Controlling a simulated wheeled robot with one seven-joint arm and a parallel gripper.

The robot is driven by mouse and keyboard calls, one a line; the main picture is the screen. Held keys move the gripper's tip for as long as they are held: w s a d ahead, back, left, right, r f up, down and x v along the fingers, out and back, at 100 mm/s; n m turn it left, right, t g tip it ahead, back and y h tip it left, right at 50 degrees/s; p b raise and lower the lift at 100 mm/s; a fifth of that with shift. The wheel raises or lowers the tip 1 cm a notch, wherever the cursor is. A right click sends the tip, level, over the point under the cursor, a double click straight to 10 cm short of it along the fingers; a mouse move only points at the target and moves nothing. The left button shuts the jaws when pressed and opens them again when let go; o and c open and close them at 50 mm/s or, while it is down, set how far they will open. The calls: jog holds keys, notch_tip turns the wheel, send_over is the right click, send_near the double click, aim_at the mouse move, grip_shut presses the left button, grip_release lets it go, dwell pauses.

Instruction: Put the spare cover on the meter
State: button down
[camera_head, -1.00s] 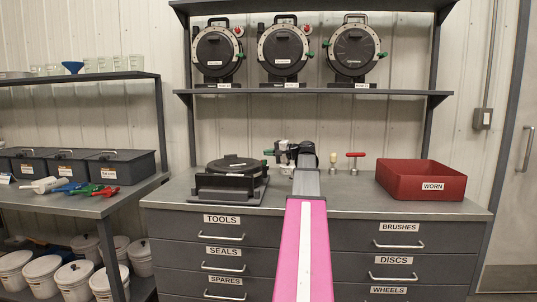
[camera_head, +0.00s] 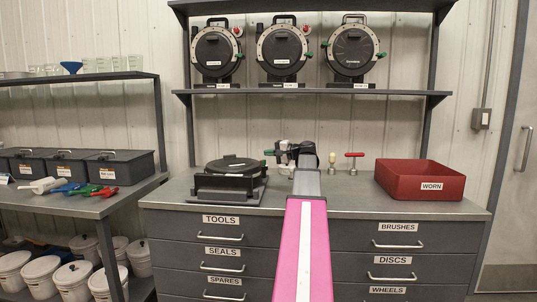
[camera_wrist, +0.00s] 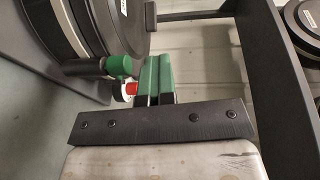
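A dark round meter (camera_head: 236,166) lies face up in a black stand on the left of the cabinet top. A dark disc with a small pale label forms its top; I cannot tell whether this is a cover. My gripper (camera_head: 283,151) is just right of the meter, partly hidden behind my arm. In the wrist view, its two green fingers (camera_wrist: 155,80) are side by side with nothing visible between them. Close to their left are the meter's rim (camera_wrist: 95,30) and a dark stub with a green sleeve (camera_wrist: 119,67) and a red-and-white end. No separate spare cover can be made out.
Several similar round units (camera_head: 283,50) stand on the upper shelf. A red WORN bin (camera_head: 421,180) sits on the cabinet's right, with a red-handled tool (camera_head: 354,162) left of it. The labelled drawers are closed. A side shelf at left holds grey bins (camera_head: 120,166) and coloured tools.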

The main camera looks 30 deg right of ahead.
dwell(0.3)
jog(key=c, duration=1.4)
grip_release()
jog(key=shift+c, duration=0.2)
notch_tip(320, 180, up, 10)
jog(key=shift+f, duration=0.25)
jog(key=shift+s, duration=0.1)
